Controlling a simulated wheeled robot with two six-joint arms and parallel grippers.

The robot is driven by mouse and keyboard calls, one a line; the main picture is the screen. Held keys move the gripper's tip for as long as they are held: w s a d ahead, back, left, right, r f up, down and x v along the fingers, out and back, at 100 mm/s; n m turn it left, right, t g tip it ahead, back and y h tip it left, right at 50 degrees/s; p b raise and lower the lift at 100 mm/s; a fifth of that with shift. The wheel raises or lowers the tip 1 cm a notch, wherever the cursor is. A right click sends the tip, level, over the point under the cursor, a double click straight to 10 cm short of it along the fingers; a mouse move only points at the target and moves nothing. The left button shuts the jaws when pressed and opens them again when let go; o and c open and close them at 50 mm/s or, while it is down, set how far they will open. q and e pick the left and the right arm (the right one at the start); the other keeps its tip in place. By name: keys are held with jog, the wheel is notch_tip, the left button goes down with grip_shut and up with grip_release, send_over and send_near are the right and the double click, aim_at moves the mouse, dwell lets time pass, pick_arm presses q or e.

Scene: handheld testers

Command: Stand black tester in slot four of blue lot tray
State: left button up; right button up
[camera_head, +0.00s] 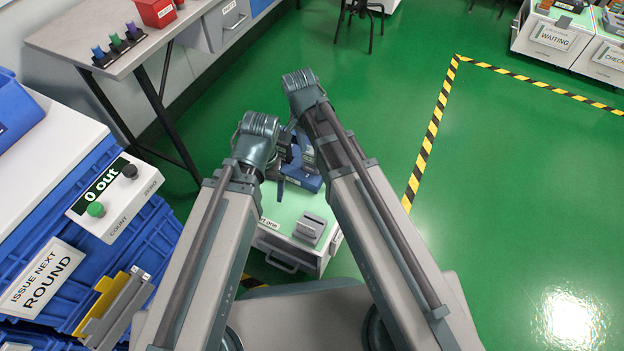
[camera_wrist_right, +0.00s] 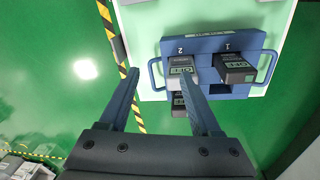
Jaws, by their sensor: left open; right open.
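The blue lot tray (camera_wrist_right: 215,43) lies on a green-topped cart; part of it also shows in the head view (camera_head: 308,181). In the right wrist view, a black tester (camera_wrist_right: 180,68) stands at number 2 and another black tester (camera_wrist_right: 233,68) at number 1. A third dark tester (camera_wrist_right: 180,103) shows below number 2, partly hidden by a finger; I cannot tell how it is seated. My right gripper (camera_wrist_right: 162,76) is open, its right finger close to the tester at 2. My left gripper (camera_head: 281,184) is open beside the tray, largely hidden by its arm. Slot four's number is not readable.
A grey holder (camera_head: 309,228) stands on the green cart top (camera_head: 283,207) near its front. A counter box (camera_head: 114,198) reads "0 out" at left, near blue crates. A bench (camera_head: 100,35) stands at upper left. Open green floor lies right.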

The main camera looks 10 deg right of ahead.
jog(key=s+a+n, duration=0.1)
jog(key=s+n, duration=1)
jog(key=n, duration=0.2)
jog(key=shift+a, duration=0.25)
notch_tip(320, 180, up, 33)
jog(key=p, duration=3.2)
jog(key=shift+f+p, duration=0.15)
jog(key=shift+p, duration=0.2)
